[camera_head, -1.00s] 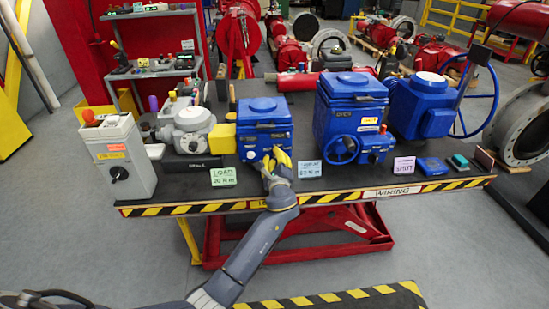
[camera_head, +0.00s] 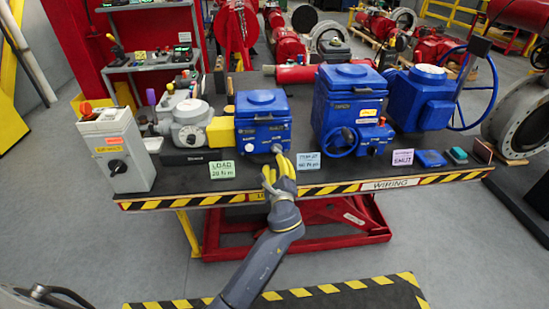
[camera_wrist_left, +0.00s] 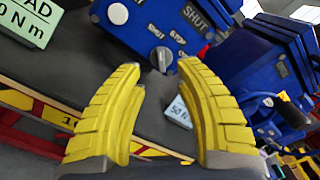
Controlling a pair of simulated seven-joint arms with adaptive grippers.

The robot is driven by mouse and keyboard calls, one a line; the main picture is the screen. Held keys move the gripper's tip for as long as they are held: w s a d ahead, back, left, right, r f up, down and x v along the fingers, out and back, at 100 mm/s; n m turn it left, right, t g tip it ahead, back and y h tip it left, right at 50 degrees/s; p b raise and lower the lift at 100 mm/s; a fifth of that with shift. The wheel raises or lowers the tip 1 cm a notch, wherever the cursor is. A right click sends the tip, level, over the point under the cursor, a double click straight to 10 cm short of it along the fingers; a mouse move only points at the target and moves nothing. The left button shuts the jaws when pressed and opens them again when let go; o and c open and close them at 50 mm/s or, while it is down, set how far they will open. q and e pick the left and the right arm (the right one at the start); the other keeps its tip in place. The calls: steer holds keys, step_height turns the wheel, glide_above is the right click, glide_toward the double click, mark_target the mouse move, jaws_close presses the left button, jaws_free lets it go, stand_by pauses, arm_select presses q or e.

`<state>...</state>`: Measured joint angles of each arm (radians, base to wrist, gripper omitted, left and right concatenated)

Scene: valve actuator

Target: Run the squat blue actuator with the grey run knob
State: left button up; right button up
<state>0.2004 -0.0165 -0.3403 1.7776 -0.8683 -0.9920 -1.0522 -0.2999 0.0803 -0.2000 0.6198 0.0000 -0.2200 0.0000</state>
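The squat blue actuator (camera_head: 263,122) stands on the dark bench, with a flat round cap on top. Its grey run knob (camera_head: 277,148) is low on the front face. The knob (camera_wrist_left: 162,58) also shows in the left wrist view, below white lettering that includes SHUT. My left gripper (camera_head: 277,168) has yellow ridged fingers and is in front of the knob, near the bench's front edge. In the left wrist view the gripper (camera_wrist_left: 161,76) is open and empty. The knob lies beyond the gap between its fingertips, apart from them. My right gripper is not in view.
A larger blue actuator (camera_head: 348,108) with a handwheel (camera_head: 341,142) stands to the right. A yellow block (camera_head: 220,131) joins the squat actuator to a grey unit (camera_head: 190,122). A grey control box (camera_head: 117,155) stands far left. A green LOAD card (camera_head: 222,169) and a pale blue card (camera_head: 308,161) flank my gripper.

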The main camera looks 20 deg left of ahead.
arm_select(q)
steer(key=shift+v, duration=1.55)
steer(key=s+d+f+n+g+h, duration=0.1)
steer(key=s+f+g+h, duration=0.15)
steer(key=f, duration=1.35)
steer(key=s+f+n+g+h, duration=0.2)
steer(key=s+f+g, duration=0.15)
steer(key=f, duration=1.25)
steer(key=s+f+n+g+h, duration=0.1)
steer(key=s+f+n+g, duration=0.15)
steer(key=s+f, duration=0.9)
steer(key=s+a+f+n+g+h, duration=0.1)
steer(key=s+a+f+n+g, duration=0.15)
steer(key=s+f, duration=0.65)
steer(key=s+a+f+n+g+h, duration=0.1)
steer(key=s+f+n, duration=0.2)
steer(key=s+f, duration=0.65)
steer(key=s+a+f+n+g, duration=0.1)
steer(key=s+n, duration=0.1)
steer(key=s, duration=0.6)
steer(key=s+a+f+n+g, duration=0.1)
steer(key=s+a+f+n, duration=0.1)
steer(key=s, duration=0.6)
steer(key=s+a+f+n+g, duration=0.1)
steer(key=s+f+n, duration=0.1)
steer(key=s, duration=0.6)
steer(key=shift+s+a+n, duration=0.35)
steer(key=shift+a+n, duration=0.05)
steer(key=shift+n, duration=0.3)
